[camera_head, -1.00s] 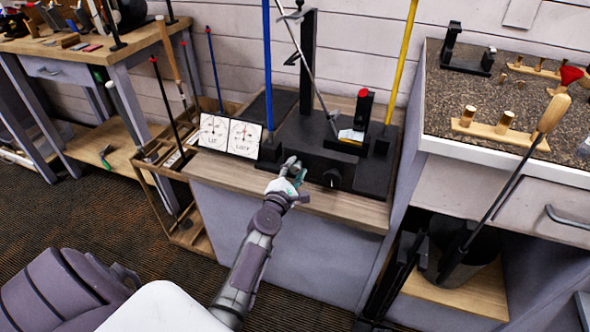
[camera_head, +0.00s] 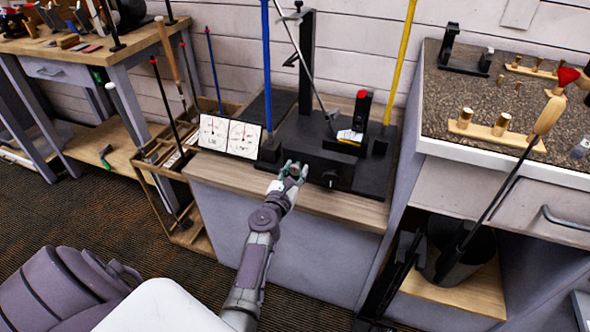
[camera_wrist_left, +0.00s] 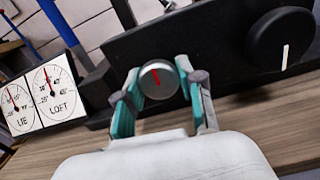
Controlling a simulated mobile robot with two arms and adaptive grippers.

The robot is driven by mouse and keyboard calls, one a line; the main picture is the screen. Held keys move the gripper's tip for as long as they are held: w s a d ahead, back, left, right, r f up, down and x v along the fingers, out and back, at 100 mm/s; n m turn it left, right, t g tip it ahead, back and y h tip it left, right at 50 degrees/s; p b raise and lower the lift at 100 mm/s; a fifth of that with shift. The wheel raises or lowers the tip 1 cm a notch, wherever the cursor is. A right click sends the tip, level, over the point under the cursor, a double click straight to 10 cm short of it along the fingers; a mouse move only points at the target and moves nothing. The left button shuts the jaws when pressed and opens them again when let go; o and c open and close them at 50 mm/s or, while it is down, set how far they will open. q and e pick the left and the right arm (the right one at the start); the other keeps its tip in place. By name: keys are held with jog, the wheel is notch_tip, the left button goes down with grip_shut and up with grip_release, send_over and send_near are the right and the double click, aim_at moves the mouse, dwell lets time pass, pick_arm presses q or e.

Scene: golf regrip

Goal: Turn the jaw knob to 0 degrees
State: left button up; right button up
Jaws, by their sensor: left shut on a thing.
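In the left wrist view, a small silver knob (camera_wrist_left: 158,80) with a red mark sits on the front of the black machine base. My left gripper (camera_wrist_left: 157,99) is around this knob, its teal-padded fingers closed on its two sides. The red mark points up and slightly left. A larger black knob (camera_wrist_left: 281,38) with a white line is to its right; it also shows in the head view (camera_head: 331,179). In the head view my left gripper (camera_head: 293,170) is at the base's front, hiding the small knob. My right gripper is not in view.
White LIE and LOFT dial cards (camera_head: 228,136) stand left of the base; their red needles show in the wrist view. A stone-topped bench (camera_head: 480,105) is at right.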

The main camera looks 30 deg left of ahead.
pick_arm(q)
jog(key=shift+n, duration=0.4)
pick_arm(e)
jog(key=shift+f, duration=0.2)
pick_arm(q)
jog(key=shift+f, duration=0.1)
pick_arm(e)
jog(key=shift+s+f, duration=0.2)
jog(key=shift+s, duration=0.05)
pick_arm(q)
jog(key=o, duration=1.1)
jog(key=shift+o, duration=0.2)
jog(key=shift+s, duration=0.25)
jog(key=v, duration=0.7)
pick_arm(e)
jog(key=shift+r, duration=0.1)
